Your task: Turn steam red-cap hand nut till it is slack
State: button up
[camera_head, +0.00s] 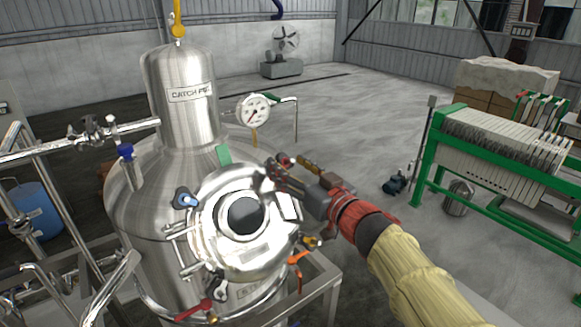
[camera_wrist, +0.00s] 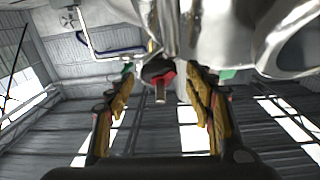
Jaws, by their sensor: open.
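A steel stirred tank (camera_head: 185,240) stands at left of centre in the head view, with a round hatch (camera_head: 245,217) on its front. A hand nut with a red cap (camera_wrist: 160,72) shows in the wrist view near the centre, with a dark body and a short metal stud. In the head view a small red part (camera_head: 283,160) shows beside the fingers, partly hidden. My gripper (camera_head: 275,174) is at the hatch's upper right edge. In the wrist view its yellow-padded fingers (camera_wrist: 161,85) are open, one each side of the nut, with gaps on both sides.
A blue-capped hand nut (camera_head: 186,198) sits at the hatch's left. A pressure gauge (camera_head: 254,110) rises above the hatch. An orange handle (camera_head: 298,258) and a red handle (camera_head: 192,308) stick out below. A green-framed filter press (camera_head: 500,150) stands right; floor between is mostly clear.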

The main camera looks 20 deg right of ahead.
jog(key=shift+c, duration=0.5)
jog(key=c, duration=1.1)
